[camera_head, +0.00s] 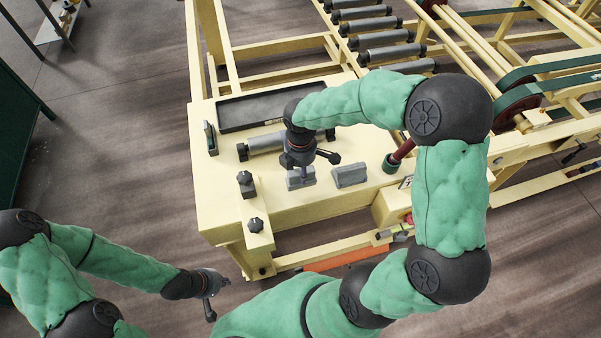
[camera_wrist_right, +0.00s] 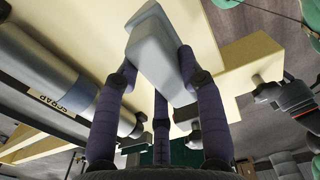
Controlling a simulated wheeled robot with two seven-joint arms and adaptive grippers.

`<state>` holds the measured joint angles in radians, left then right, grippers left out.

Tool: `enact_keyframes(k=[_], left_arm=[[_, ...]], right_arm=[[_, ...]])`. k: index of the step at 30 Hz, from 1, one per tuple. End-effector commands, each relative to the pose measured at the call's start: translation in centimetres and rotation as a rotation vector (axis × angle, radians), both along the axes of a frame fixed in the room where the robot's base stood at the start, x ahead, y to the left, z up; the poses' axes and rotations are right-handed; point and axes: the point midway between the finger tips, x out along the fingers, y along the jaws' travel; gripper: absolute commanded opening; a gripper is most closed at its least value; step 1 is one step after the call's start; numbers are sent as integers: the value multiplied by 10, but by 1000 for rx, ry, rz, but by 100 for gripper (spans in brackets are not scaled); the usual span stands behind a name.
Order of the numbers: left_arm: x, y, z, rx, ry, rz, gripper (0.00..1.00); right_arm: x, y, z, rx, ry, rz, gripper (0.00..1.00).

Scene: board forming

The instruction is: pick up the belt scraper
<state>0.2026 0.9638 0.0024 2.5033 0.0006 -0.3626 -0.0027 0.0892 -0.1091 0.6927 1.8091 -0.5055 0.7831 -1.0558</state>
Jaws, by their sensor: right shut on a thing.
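The belt scraper, as I take it, is a pale grey wedge-shaped block (camera_head: 300,179) at the front of the cream table. My right gripper (camera_head: 301,168) comes down on it from above and is shut on it. In the right wrist view the grey block (camera_wrist_right: 160,52) sits between the purple-grey fingers (camera_wrist_right: 155,75). I cannot tell whether it touches the table. My left gripper (camera_head: 213,294) hangs empty at the lower left, away from the table, with its fingers spread.
A similar grey block (camera_head: 350,175) stands just right of the held one. A grey cylinder (camera_head: 265,143) and a black tray (camera_head: 250,109) lie behind. Black knobs (camera_head: 256,225) are at the front left. Conveyor rollers (camera_head: 391,52) are behind. Bare floor lies left of the table.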

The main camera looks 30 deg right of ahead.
Motion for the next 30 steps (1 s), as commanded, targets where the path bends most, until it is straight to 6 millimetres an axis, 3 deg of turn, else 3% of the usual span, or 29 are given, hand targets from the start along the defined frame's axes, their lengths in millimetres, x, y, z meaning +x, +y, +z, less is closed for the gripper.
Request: enact_keyframes(k=[10, 15, 21, 30], left_arm=[[0, 0, 13, 0, 0, 0, 0], [0, 0, 15, 0, 0, 0, 0], [0, 0, 17, 0, 0, 0, 0], [0, 0, 18, 0, 0, 0, 0]], right_arm=[[-53, -14, 73, 0, -6, -3, 0], [-89, -23, 85, 0, -4, -4, 0], [-118, -30, 98, -1, -3, -3, 0], [-135, -34, 105, 1, -1, 0, 0]])
